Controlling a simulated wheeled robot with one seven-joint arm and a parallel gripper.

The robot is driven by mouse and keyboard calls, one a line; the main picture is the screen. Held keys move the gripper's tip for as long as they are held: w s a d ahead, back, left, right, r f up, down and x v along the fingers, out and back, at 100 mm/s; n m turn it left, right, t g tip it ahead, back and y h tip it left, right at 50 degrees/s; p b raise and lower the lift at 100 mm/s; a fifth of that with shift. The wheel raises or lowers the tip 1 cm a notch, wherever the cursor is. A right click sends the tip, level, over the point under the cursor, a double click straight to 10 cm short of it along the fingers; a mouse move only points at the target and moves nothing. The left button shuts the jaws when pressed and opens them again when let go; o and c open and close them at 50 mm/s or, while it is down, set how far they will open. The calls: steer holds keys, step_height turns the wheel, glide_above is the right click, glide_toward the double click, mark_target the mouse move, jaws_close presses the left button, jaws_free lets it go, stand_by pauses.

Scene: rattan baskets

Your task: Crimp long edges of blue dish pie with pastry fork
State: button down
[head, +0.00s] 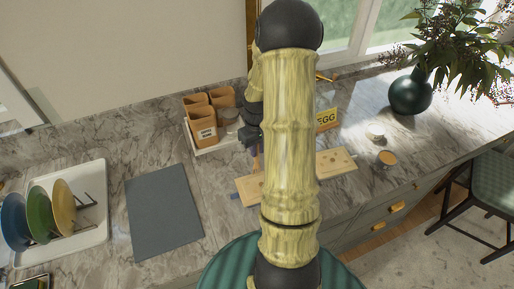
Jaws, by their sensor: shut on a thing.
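My gripper (250,138) is dark and partly hidden behind my bamboo-patterned arm. It is shut on a thin upright tool, apparently the pastry fork (257,158), above a pie. That pie (250,188) is pale and rectangular, with a bit of blue dish (235,196) showing at its left edge; my arm covers its right part. Whether the tool touches the crust cannot be told. A second pale rectangular pie (337,162) with small marks on top lies to the right of my arm.
A white tray (215,146) with brown containers stands behind the pies. An EGG sign (327,119), small round dishes (386,158) and a vase (410,94) stand to the right. A grey mat (163,212) and a plate rack (88,225) are left.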

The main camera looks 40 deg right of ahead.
steer(key=shift+f, duration=0.35)
stand_by(1.4)
steer(key=shift+r+p, duration=2.85)
steer(key=shift+r, duration=0.75)
steer(key=shift+f, duration=0.1)
